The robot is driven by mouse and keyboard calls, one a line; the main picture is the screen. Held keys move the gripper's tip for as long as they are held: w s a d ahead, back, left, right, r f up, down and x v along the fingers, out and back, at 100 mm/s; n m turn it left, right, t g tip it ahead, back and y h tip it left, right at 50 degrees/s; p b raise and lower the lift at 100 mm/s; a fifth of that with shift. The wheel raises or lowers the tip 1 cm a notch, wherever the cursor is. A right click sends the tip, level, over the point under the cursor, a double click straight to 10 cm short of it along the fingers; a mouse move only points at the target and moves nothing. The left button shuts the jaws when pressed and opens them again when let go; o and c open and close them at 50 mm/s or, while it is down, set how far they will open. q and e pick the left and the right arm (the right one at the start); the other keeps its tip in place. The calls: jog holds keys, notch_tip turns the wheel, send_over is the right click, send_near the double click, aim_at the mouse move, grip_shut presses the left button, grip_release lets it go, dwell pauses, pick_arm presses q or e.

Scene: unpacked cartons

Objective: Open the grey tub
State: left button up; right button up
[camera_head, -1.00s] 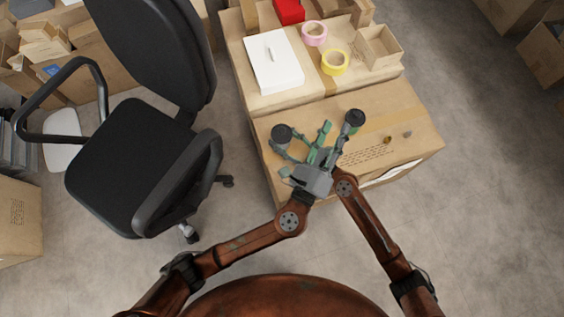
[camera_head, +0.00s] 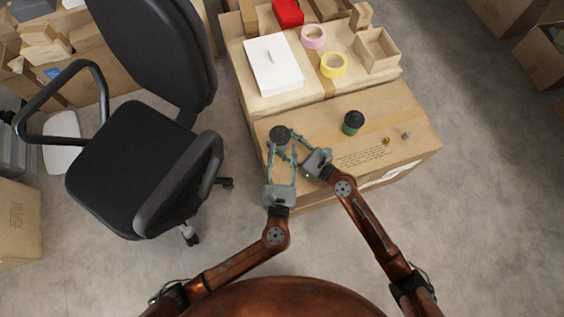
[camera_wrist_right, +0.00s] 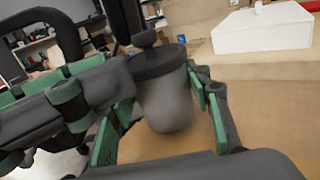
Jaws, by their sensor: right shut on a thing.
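The grey tub (camera_wrist_right: 168,103) stands upright on the front carton, with its dark knobbed lid (camera_head: 279,135) on top. My right gripper (camera_head: 290,142) is shut around the tub's body from the right. In the right wrist view, its green-padded fingers lie on both sides of the tub. My left gripper (camera_head: 280,150) comes from the front. Its fingers are apart, with their tips near the tub and lid. Part of the left gripper also shows at the left of the right wrist view (camera_wrist_right: 85,95). The fingers hide the tub's lower part in the head view.
A green tub with a dark lid (camera_head: 352,123) stands on the carton (camera_head: 400,128), right of the grippers. A white box (camera_head: 274,65) and tape rolls (camera_head: 333,65) are behind. An office chair (camera_head: 130,150) stands left.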

aim_at(284, 138)
pick_arm(q)
jog(key=w, duration=0.5)
jog(key=shift+w+d+f, duration=0.1)
jog(key=shift+w+d, duration=0.1)
jog(key=shift+d, duration=0.1)
pick_arm(e)
jog(key=shift+s+a, duration=0.2)
jog(key=shift+a, duration=0.1)
pick_arm(q)
jog(key=shift+w+d, duration=0.1)
jog(key=shift+w, duration=0.05)
pick_arm(e)
jog(key=shift+r, duration=0.15)
jog(key=shift+a, duration=0.1)
pick_arm(q)
jog(key=shift+o, duration=1.4)
jog(key=shift+f, duration=0.1)
jog(key=c, duration=0.9)
pick_arm(e)
grip_shut()
pick_arm(q)
jog(key=shift+c, duration=1.3)
pick_arm(e)
jog(key=shift+w+d, duration=0.1)
jog(key=shift+d, duration=0.1)
